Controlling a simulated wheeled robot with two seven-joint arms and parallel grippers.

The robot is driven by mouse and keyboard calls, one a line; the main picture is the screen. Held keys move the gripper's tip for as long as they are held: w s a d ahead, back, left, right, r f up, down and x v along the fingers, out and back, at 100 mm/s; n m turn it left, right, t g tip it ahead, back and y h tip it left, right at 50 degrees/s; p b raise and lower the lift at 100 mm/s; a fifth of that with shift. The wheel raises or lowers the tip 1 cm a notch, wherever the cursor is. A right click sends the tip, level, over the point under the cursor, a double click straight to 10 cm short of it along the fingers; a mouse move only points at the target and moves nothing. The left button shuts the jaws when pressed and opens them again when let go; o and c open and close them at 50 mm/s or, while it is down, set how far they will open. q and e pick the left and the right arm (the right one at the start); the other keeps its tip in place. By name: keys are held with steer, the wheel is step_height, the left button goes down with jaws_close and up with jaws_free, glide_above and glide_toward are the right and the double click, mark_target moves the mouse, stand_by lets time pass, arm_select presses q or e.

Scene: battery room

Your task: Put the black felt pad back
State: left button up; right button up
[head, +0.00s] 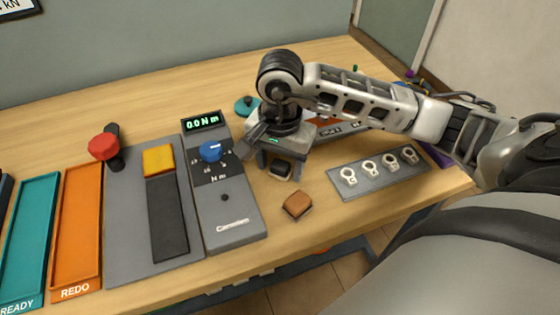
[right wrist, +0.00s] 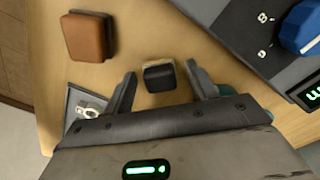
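The small black pad (head: 281,169) lies on the wooden table below my right gripper (head: 280,164). It looks like a dark block with a tan edge, and it shows in the right wrist view (right wrist: 159,77) between the two fingers. My right gripper, also in the right wrist view (right wrist: 162,88), is open, pointing down, with a visible gap on each side of the pad. I cannot tell how far the fingertips are above the table. My left gripper is not in view.
A brown block (head: 297,205) lies close by, nearer the front edge. A torque tester (head: 232,215) with a blue knob stands to the left. A grey plate (head: 375,181) with several ring lugs lies right. Orange (head: 77,235) and teal (head: 33,235) trays are far left.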

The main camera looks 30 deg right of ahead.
mark_target(280, 165)
steer(key=shift+r+p, duration=0.35)
steer(key=shift+p, duration=0.05)
step_height(280, 165, up, 12)
steer(key=shift+f+b, duration=0.15)
steer(key=shift+b, duration=0.2)
stand_by(0.3)
